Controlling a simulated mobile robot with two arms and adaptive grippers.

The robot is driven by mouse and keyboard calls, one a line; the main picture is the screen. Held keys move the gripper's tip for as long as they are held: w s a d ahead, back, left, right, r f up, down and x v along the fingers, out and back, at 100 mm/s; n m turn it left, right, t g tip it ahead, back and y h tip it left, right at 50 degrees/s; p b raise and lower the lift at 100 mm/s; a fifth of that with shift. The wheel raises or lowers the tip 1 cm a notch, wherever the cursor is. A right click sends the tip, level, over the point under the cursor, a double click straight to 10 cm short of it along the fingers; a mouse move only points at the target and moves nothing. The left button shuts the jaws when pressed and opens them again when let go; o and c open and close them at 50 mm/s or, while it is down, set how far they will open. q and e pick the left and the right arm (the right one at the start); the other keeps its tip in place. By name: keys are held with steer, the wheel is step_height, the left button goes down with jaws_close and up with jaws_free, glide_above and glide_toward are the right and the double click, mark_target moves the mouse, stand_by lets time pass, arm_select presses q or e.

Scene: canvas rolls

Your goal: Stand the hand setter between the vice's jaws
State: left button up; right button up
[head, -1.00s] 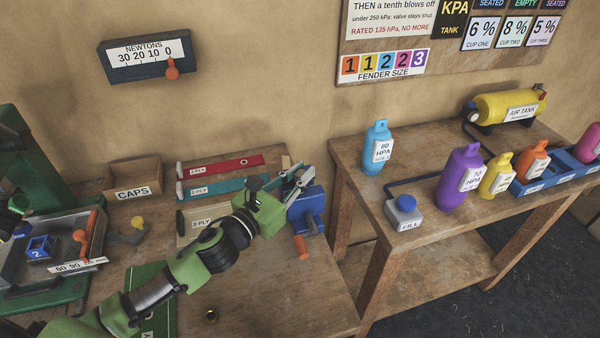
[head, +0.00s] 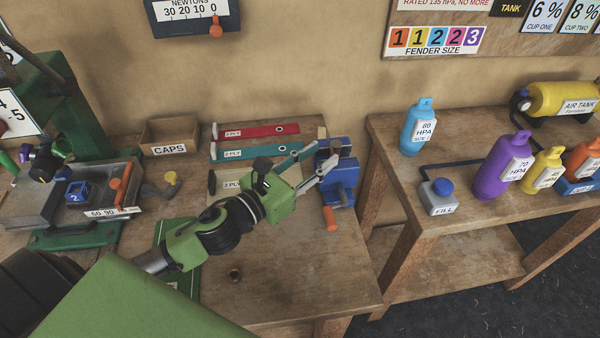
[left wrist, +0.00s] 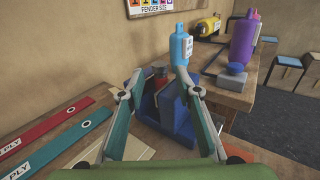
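My left gripper (head: 328,166) is at the vice from the left. In the left wrist view its two fingers (left wrist: 160,78) are wide apart, with the vice (left wrist: 172,108) beyond and between them. A small dark and reddish piece (left wrist: 159,71) shows at the vice's jaws; I cannot tell whether it is the hand setter or part of the vice. A yellow-knobbed tool (head: 170,179) lies by the left tray. My right gripper is not in view.
Red (head: 262,131) and teal (head: 250,150) ply strips lie behind the gripper, near a CAPS box (head: 170,139). The right bench holds a light blue bottle (head: 417,128) and a FILL block (head: 438,197).

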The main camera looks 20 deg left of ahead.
arm_select(q)
steer(key=shift+b+v, duration=0.75)
steer(key=shift+v, duration=2.1)
